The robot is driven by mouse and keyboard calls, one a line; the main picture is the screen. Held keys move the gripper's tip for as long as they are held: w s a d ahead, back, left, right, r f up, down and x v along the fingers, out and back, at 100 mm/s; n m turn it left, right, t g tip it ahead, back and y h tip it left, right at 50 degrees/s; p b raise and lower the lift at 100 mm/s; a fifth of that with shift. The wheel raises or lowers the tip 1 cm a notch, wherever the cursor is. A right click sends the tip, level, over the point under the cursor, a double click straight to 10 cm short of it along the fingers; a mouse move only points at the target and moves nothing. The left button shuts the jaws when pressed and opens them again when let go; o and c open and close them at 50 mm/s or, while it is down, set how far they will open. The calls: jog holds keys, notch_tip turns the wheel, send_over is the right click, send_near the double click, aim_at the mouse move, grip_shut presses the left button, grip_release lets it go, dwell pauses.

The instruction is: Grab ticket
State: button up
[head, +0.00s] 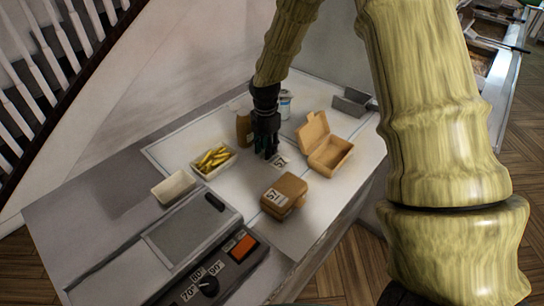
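A small white ticket (281,161) with dark print lies on the white counter between the fries tray and the open brown box. My gripper (267,153) points down just left of the ticket, and its fingertips look close to the ticket's edge. The gap between the fingers is too small to make out, so I cannot tell whether they are open or shut. Another white printed label (276,197) sits on a closed brown box (290,187) in front.
An open brown box (329,159) stands right of the ticket. A tray of fries (214,161) and an empty pale tray (173,188) are at the left. A brown bottle (243,128) and a white cup (285,105) stand behind my gripper. A grey bin (351,103) is at the back right.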

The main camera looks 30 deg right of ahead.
jog(key=shift+s+r, duration=0.25)
jog(key=shift+s, duration=0.05)
jog(key=shift+c, duration=0.5)
jog(key=shift+w+f, duration=0.1)
jog(key=shift+w, duration=0.05)
grip_shut()
